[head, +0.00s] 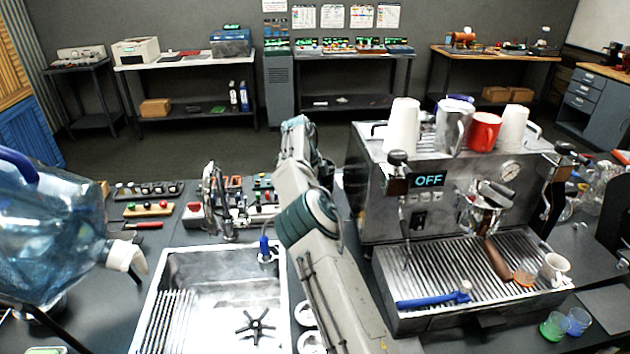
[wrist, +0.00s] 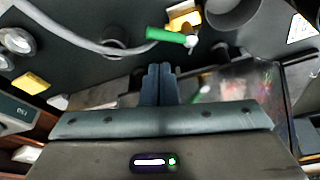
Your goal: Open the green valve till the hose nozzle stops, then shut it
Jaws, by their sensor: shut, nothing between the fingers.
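The green valve handle (wrist: 170,36) shows in the wrist view, a green lever with a pale tip, beside a yellow-brass fitting (wrist: 184,20). A grey hose (wrist: 70,36) curves from the upper left toward the handle's left end. My gripper (wrist: 160,70) is shut and empty, its two dark fingers together just below the green handle in the picture. A gap shows between the fingertips and the handle. In the head view my arm reaches away beside the espresso machine (head: 385,205), and the gripper cannot be made out. I cannot make out the hose nozzle.
A sink (head: 215,262) lies left of my arm, and a large water jug (head: 50,235) stands at far left. Cups sit on the machine, including a red mug (head: 483,131). A shiny panel (wrist: 245,90) is right of the fingers.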

